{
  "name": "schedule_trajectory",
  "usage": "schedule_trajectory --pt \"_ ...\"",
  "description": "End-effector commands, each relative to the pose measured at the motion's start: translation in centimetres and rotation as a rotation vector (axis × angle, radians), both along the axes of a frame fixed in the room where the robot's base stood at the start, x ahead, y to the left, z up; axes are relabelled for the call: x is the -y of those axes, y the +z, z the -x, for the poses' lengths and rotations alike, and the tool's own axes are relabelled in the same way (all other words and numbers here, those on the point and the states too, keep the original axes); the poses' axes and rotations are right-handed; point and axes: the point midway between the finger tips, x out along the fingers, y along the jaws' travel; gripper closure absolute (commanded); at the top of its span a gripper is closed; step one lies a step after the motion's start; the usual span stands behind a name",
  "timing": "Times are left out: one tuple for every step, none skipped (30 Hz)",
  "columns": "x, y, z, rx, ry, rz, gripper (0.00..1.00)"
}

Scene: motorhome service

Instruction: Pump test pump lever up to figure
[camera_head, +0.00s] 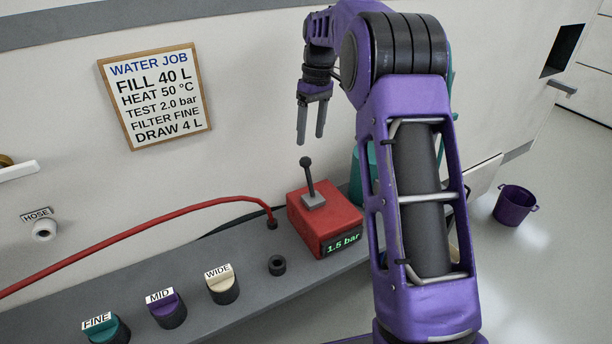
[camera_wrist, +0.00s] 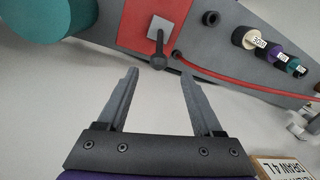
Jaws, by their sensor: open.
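The test pump is a red box (camera_head: 334,222) on the grey shelf. Its dark lever (camera_head: 309,176) with a round knob stands nearly upright from a light grey plate on top. The green display (camera_head: 343,243) on its front reads 1.5 bar. My gripper (camera_head: 310,141) is open and empty, pointing down a little above the lever knob and apart from it. In the wrist view the lever knob (camera_wrist: 159,62) shows beyond the two spread fingertips, roughly between them. The job card (camera_head: 155,97) on the wall reads TEST 2.0 bar.
A red hose (camera_head: 140,229) runs along the shelf (camera_head: 262,300) to the pump's left side. Knobs labelled FINE (camera_head: 105,328), MID (camera_head: 167,308) and WIDE (camera_head: 222,285) stand in front left. A teal container (camera_head: 357,178) is behind the pump. A purple bucket (camera_head: 514,205) is on the floor.

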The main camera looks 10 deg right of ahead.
Motion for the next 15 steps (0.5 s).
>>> schedule_trajectory --pt "-0.2 -1.4 0.1 -0.004 0.000 0.000 0.32" --pt "-0.2 -2.1 0.2 -0.004 0.000 0.000 0.32" --pt "-0.3 -2.9 0.3 -0.004 0.000 0.000 0.32" --pt "-0.4 -3.6 0.3 -0.003 0.000 0.001 0.32" --pt "-0.4 -4.2 0.4 -0.003 0.000 0.001 0.32" --pt "-0.5 -5.1 0.4 -0.002 -0.001 0.000 0.32" --pt "-0.6 -5.7 0.5 -0.002 -0.001 0.001 0.32" --pt "-0.7 -6.4 0.5 -0.002 -0.001 0.001 0.32" --pt "-0.8 -7.2 0.6 -0.002 -0.001 0.001 0.32" --pt "-0.8 -7.9 0.6 -0.002 -0.001 0.001 0.32" --pt "-0.9 -8.5 0.7 -0.003 -0.001 0.002 0.32" --pt "-1.0 -9.3 0.7 -0.002 -0.001 0.001 0.32" --pt "-1.0 -9.8 0.8 -0.002 -0.001 0.001 0.32" --pt "-1.1 -10.4 0.8 0.000 -0.001 0.001 0.32" --pt "-1.2 -11.0 0.9 -0.001 -0.001 0.002 0.32"
